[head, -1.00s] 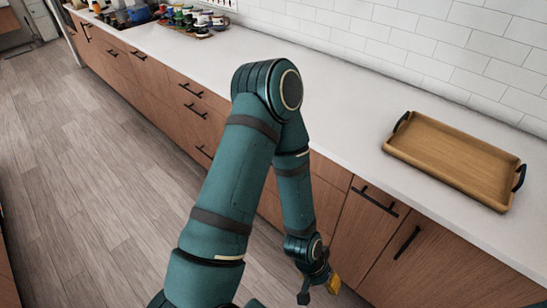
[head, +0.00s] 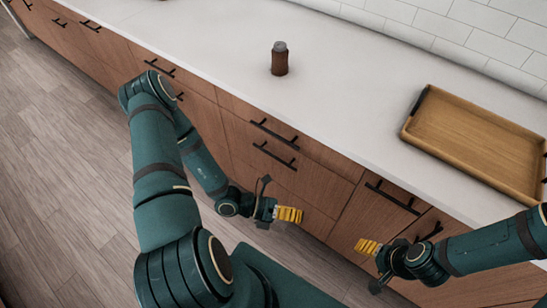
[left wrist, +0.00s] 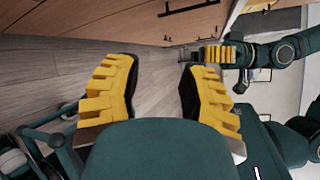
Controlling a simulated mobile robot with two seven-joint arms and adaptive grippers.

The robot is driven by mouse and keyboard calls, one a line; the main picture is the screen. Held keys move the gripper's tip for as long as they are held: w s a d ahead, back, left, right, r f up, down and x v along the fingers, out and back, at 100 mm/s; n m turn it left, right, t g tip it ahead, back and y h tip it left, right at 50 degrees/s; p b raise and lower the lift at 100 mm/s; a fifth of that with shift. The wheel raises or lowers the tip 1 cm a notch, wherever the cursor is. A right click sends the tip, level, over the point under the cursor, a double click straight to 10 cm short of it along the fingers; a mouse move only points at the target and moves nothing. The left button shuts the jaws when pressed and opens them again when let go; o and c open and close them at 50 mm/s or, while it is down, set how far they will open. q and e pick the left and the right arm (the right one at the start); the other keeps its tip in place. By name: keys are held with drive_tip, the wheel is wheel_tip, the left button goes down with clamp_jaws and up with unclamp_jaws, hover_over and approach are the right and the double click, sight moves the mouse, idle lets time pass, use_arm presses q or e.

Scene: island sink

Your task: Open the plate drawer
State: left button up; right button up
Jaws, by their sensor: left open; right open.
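The wooden cabinet front has several drawers with black bar handles, all appearing shut. I cannot tell which holds plates. In the head view a two-handle drawer stack, with an upper drawer handle (head: 274,131) and a lower drawer handle (head: 275,156), is right of my left arm. A wider drawer handle (head: 392,198) is further right. My left gripper (head: 284,210) is open and empty, below the stacked handles and apart from them. Its yellow fingers also show spread in the left wrist view (left wrist: 158,95). My right gripper (head: 370,262) is open and empty, below the wider drawer's handle.
A white countertop (head: 340,110) runs above the drawers. A brown bottle (head: 279,62) stands on it, and a wooden tray (head: 478,140) lies to the right. A door handle (head: 428,233) is near my right gripper. Open floor (head: 60,160) lies to the left.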

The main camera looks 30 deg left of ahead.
use_arm(q)
drive_tip(key=w+a+f+n+t+y, duration=0.2)
drive_tip(key=w+a+n+t+y, duration=0.4)
drive_tip(key=a+n, duration=0.4)
drive_tip(key=n+t+y, duration=0.3)
drive_tip(key=n+y, duration=0.3)
drive_tip(key=n, duration=0.1)
approach(273, 155)
drive_tip(key=x, duration=0.3)
drive_tip(key=b+x, duration=0.1)
drive_tip(key=x, duration=0.2)
drive_tip(key=b+x, duration=0.1)
drive_tip(key=x, duration=0.3)
drive_tip(key=shift+f, duration=0.3)
clamp_jaws()
